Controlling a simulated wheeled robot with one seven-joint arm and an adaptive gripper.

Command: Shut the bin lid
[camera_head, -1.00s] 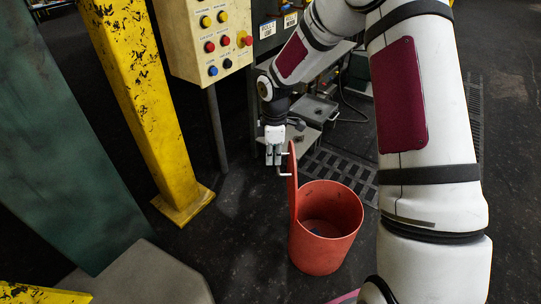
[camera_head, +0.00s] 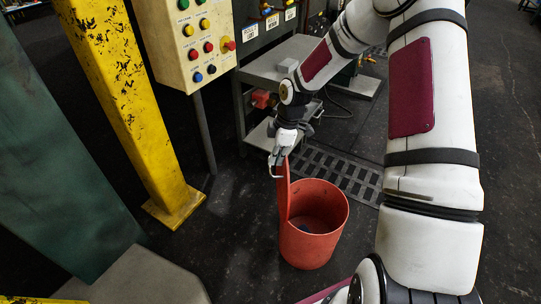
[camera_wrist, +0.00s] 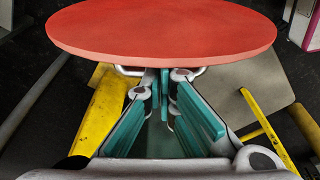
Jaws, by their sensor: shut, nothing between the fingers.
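The red bin (camera_head: 313,236) stands on the dark floor with its mouth open. Its round red lid (camera_head: 283,190) stands up nearly edge-on at the left of the rim, and in the wrist view the lid's flat face (camera_wrist: 160,30) fills the top. A pale bar handle (camera_wrist: 128,71) shows at the lid's near edge. My gripper (camera_head: 277,160) is at the lid's upper end, on its left side, and points down. In the wrist view its fingertips (camera_wrist: 163,76) are together beside the handle and lid edge. Whether they touch the lid cannot be told.
A yellow post (camera_head: 135,110) and a button panel (camera_head: 190,45) stand to the left and behind. A grey metal bench (camera_head: 275,62) is behind my gripper. A floor grate (camera_head: 335,172) lies beyond the bin. The floor left of the bin is clear.

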